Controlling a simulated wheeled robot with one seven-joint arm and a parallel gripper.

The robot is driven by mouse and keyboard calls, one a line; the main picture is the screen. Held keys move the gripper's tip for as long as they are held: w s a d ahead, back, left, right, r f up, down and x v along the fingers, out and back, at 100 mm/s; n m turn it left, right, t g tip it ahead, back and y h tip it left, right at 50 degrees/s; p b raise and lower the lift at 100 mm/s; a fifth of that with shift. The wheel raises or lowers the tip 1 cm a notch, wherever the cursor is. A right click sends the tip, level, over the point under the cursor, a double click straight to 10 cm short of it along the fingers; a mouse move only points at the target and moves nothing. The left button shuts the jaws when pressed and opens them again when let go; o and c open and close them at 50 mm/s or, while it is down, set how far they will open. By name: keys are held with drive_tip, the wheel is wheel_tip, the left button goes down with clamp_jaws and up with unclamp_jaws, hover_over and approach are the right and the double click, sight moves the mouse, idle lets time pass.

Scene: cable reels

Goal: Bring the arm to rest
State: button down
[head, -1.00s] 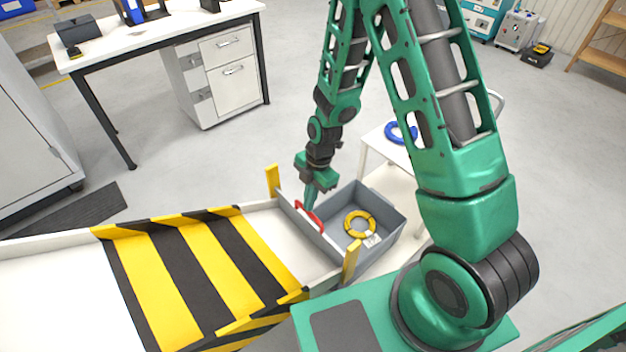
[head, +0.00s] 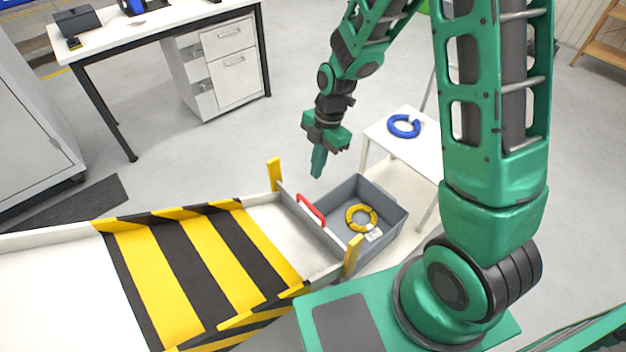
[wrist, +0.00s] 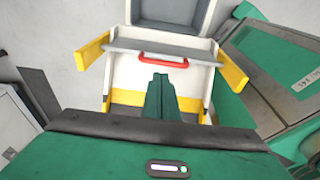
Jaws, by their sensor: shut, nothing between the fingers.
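My gripper (head: 318,162) hangs in the air with its green fingers together, pointing down. It is above and a little behind the red handle (head: 312,209) in the head view, apart from it. In the wrist view my gripper (wrist: 161,92) shows as a shut green pair of fingers, with the red handle (wrist: 163,61) beyond it. The handle is on the grey gate panel (head: 304,225) at the end of the striped chute (head: 190,262). A grey bin (head: 395,228) stands just past the panel and holds a yellow cable ring (head: 361,217).
A white stand (head: 380,137) with a blue ring (head: 403,126) is right of my gripper. Yellow posts (head: 274,174) flank the chute end. A white desk (head: 165,22) with drawers stands at the back left. Open floor lies between desk and chute.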

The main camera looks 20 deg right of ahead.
drive_tip(key=s+d+r+m+h, duration=0.1)
drive_tip(key=s+d+r+m, duration=0.4)
drive_tip(key=d+r+m, duration=0.25)
drive_tip(key=s+d+r+m+h, duration=0.1)
drive_tip(key=s+d+r+m, duration=0.3)
drive_tip(key=d+r+m, duration=0.35)
drive_tip(key=s+d+r+m, duration=0.2)
drive_tip(key=s+d+m, duration=0.1)
drive_tip(key=s+m, duration=0.4)
drive_tip(key=s+d+r+m, duration=0.3)
drive_tip(key=s+d+m, duration=0.1)
drive_tip(key=s+m, duration=0.3)
drive_tip(key=shift+s+t, duration=0.4)
drive_tip(key=shift+s, duration=0.45)
drive_tip(key=shift+d, duration=0.1)
